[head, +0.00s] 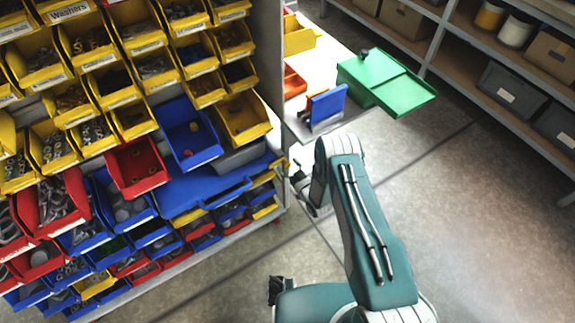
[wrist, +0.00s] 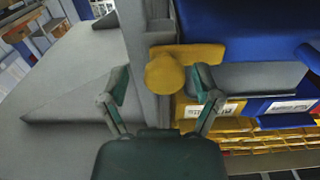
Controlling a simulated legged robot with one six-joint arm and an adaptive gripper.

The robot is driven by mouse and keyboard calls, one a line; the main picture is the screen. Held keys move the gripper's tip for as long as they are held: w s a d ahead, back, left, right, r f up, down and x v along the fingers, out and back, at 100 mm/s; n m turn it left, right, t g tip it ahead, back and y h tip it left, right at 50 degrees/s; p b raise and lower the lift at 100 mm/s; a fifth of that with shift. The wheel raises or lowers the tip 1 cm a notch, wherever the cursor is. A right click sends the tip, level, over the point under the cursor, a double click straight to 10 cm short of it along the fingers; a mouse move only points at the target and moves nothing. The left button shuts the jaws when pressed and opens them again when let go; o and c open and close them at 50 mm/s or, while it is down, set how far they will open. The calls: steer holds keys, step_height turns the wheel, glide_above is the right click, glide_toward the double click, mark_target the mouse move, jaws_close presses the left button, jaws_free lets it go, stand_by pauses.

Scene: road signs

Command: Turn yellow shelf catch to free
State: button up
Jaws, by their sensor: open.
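The yellow catch (wrist: 190,53) shows in the wrist view as a rounded knob with a flat bar reaching right from behind it. It sits beside a grey upright post, at the lower edge of a blue panel (wrist: 245,25). My gripper (wrist: 159,76) is open, with one finger on each side of the knob. No clear grip on it shows, and I cannot tell whether either finger touches it. In the head view my gripper (head: 304,192) is at the right edge of the bin rack, partly hidden by my arm; the catch cannot be made out there.
The bin rack (head: 100,120) fills the left with several yellow, red and blue bins. A green box (head: 385,80) and a small blue panel (head: 327,104) stand beyond my arm. Shelving (head: 455,60) lines the back right. The floor (head: 480,220) at right is clear.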

steer(key=shift+a, duration=0.3)
jaws_close()
steer(key=shift+d+m, duration=0.1)
steer(key=shift+m, duration=0.2)
steer(key=m, duration=0.4)
steer(key=shift+w, duration=0.1)
steer(key=m, duration=0.4)
steer(key=shift+d+m, duration=0.1)
steer(key=shift+m, duration=0.3)
steer(key=m, duration=0.5)
steer(key=shift+f, duration=0.1)
steer(key=shift+d+f+m, duration=0.1)
steer(key=shift+f+m, duration=0.05)
steer(key=shift+m, duration=1.65)
steer(key=shift+f, duration=0.1)
